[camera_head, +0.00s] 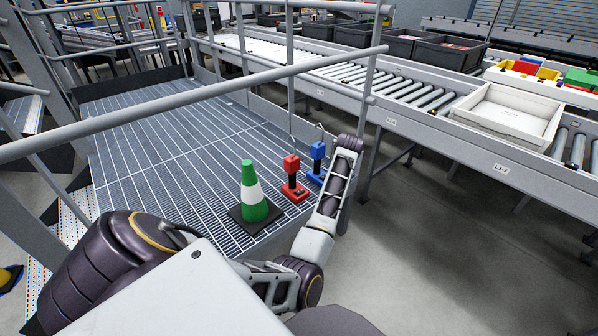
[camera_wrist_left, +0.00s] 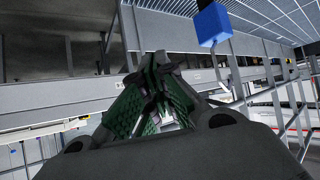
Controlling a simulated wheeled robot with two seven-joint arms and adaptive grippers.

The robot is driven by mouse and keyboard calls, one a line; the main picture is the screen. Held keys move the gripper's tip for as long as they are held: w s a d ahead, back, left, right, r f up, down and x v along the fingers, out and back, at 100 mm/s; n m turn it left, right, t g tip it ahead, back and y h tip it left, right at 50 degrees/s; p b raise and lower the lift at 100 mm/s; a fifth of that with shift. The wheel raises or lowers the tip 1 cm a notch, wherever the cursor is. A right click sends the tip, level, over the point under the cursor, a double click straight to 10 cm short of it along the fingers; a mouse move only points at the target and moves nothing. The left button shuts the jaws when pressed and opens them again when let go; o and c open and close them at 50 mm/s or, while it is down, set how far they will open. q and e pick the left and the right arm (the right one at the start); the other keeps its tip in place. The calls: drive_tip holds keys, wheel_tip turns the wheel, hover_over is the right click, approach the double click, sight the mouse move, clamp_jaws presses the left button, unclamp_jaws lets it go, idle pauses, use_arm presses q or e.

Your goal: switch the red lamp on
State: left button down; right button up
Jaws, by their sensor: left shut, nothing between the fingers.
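The red lamp (camera_head: 291,163) stands upright on the grated platform, with a red block head, a dark stem and a red base. A small dark part shows on its base, too small to read as on or off. The blue lamp (camera_head: 317,150) stands just right of it; a blue block, likely its head, shows at the top of the left wrist view (camera_wrist_left: 213,24). My left forearm rises right of both lamps. My left gripper (camera_wrist_left: 155,82) is shut and empty, apart from the blue block; I cannot make it out in the head view. My right gripper is out of view.
A green and white cone (camera_head: 252,190) on a dark base stands left of the red lamp. A grey railing (camera_head: 215,102) crosses above the platform (camera_head: 150,150). A roller conveyor (camera_head: 410,92) with a white tray (camera_head: 507,115) runs along the right. The platform behind the cone is clear.

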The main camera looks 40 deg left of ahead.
use_arm(q)
drive_tip(key=s+a+f+n+g+y+p, duration=0.1)
drive_tip(key=s+a+f+n+g+y, duration=0.2)
drive_tip(key=s+a+f+n+g, duration=0.3)
drive_tip(key=shift+s+a+f+n+g, duration=0.2)
drive_tip(key=shift+s+f+n+g, duration=1.45)
drive_tip(key=shift+s, duration=0.8)
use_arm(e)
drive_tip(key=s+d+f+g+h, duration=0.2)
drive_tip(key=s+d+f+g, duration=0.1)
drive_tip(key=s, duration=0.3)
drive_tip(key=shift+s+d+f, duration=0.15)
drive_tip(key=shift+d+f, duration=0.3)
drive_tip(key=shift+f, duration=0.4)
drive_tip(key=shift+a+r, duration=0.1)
